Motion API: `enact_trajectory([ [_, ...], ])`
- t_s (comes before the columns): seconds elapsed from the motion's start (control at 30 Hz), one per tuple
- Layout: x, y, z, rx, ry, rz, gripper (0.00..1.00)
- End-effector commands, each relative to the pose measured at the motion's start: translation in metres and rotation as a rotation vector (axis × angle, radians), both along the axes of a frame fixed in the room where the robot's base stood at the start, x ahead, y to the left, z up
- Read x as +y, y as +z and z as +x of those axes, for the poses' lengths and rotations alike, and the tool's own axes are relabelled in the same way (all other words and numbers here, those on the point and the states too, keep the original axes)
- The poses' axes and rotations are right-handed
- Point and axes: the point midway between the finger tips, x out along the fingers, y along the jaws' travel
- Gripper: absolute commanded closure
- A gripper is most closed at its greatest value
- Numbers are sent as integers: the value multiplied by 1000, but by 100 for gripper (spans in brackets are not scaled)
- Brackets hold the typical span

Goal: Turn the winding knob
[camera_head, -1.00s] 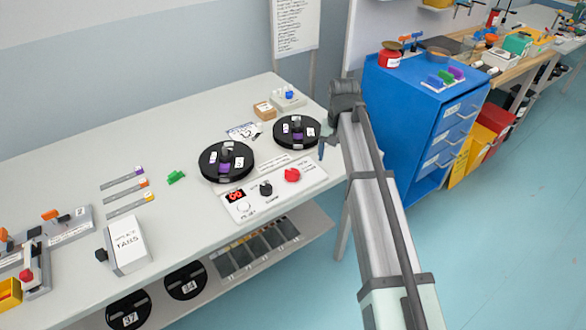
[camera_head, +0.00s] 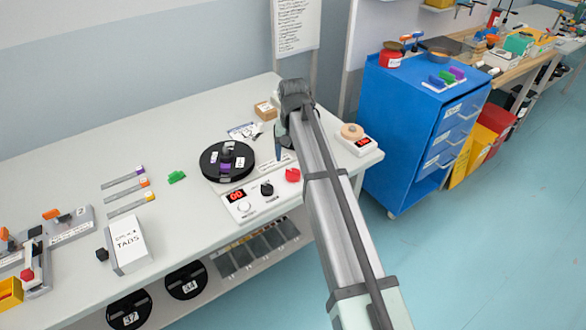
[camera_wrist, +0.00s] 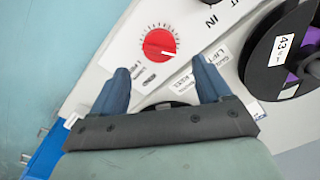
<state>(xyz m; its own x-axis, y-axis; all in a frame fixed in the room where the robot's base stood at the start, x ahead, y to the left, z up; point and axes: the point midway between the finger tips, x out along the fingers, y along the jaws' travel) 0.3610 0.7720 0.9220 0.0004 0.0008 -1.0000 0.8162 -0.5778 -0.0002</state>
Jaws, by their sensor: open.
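The control panel (camera_head: 255,205) on the table bears a red knob (camera_head: 293,175), a black knob (camera_head: 266,188) and a white round control (camera_head: 243,207) below a lit red display (camera_head: 236,195). I cannot tell which is the winding knob. In the wrist view the red knob (camera_wrist: 159,44) has a white pointer line and sits just beyond and between my fingertips; the black knob (camera_wrist: 208,5) is cut by the top edge. My gripper (camera_wrist: 160,72) is open and empty. In the head view my gripper (camera_head: 278,153) hangs behind the red knob, apart from it.
A black reel with a purple centre (camera_head: 227,161) stands behind the panel; it is at the right in the wrist view (camera_wrist: 280,50). My arm hides the second reel in the head view. A small scale (camera_head: 358,140) stands at the table's right corner, near a blue cabinet (camera_head: 415,125).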

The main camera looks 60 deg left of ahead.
Motion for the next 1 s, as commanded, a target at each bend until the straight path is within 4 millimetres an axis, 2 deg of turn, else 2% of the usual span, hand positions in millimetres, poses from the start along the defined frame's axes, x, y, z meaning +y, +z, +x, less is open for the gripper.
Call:
enact_trajectory([
  [0.03,-1,-10,0,1,0,-3,23],
  [0.2,-1,-37,0,1,0,-2,23],
  [0.4,0,-57,0,1,0,-1,23],
  [0.87,0,-65,0,0,0,0,23],
  [1.0,0,-65,0,0,0,0,36],
])
